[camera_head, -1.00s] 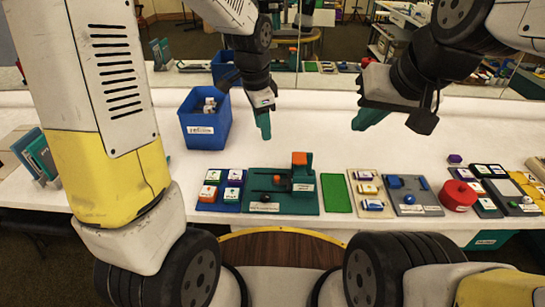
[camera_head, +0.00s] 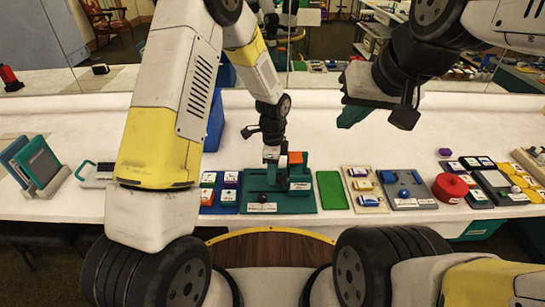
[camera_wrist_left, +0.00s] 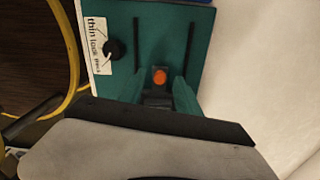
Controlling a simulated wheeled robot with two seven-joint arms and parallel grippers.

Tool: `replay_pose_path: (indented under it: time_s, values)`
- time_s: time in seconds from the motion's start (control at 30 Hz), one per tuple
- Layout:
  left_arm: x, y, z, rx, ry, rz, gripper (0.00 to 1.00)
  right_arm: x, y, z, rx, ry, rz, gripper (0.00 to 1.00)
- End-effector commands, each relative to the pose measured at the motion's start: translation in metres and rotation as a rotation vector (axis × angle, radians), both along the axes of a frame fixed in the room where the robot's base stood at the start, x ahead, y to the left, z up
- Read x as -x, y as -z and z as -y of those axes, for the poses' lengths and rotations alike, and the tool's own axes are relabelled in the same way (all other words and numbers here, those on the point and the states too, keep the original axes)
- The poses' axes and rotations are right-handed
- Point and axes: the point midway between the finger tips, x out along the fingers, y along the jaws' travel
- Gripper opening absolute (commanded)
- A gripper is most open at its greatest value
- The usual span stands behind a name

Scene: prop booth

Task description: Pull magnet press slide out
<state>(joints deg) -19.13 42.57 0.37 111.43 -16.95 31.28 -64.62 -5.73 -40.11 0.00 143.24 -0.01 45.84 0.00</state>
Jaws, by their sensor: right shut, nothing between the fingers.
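The magnet press is a teal board (camera_head: 303,207) with dark slots and a raised teal block topped by an orange piece (camera_head: 296,158), at the front middle of the table. A white label and a dark knob (camera_wrist_left: 113,49) show on it in the left wrist view. My left gripper (camera_head: 272,178) points down over the left part of the press. In the left wrist view its teal fingers (camera_wrist_left: 158,84) are apart, with a round orange part (camera_wrist_left: 160,77) showing between them. Contact is hidden. My right gripper (camera_head: 352,116) is shut and empty above the table, right of the press.
A tray of labelled pieces (camera_head: 228,199) lies left of the press. A green pad (camera_head: 332,190), a beige tray (camera_head: 367,207), a grey board (camera_head: 418,203) and a red round container (camera_head: 450,188) stand right. A blue bin (camera_head: 214,125) stands behind my left arm.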

Motion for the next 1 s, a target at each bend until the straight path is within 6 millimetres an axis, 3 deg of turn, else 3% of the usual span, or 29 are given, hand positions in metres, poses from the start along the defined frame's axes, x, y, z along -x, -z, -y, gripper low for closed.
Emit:
replay_pose_path:
  time_s: [0.13,0.4,0.6,1.0]
  values:
    - [0.0004,0.0104,0.0002,0.000,0.000,0.000,0.40,0.0000,0.0000,0.0000,0.000,0.000,0.000,0.00]
    - [0.0001,0.0115,0.0001,0.000,0.000,0.001,0.40,0.0000,0.0000,0.0000,0.000,0.000,0.000,0.00]
    - [0.0001,0.0114,0.0001,0.000,-0.001,0.001,0.00,0.0000,0.0000,0.0000,0.000,0.000,0.000,0.00]
    - [-0.0001,0.0112,0.0001,0.000,-0.001,0.002,0.00,0.0000,0.0000,0.0000,0.000,0.000,0.000,0.00]
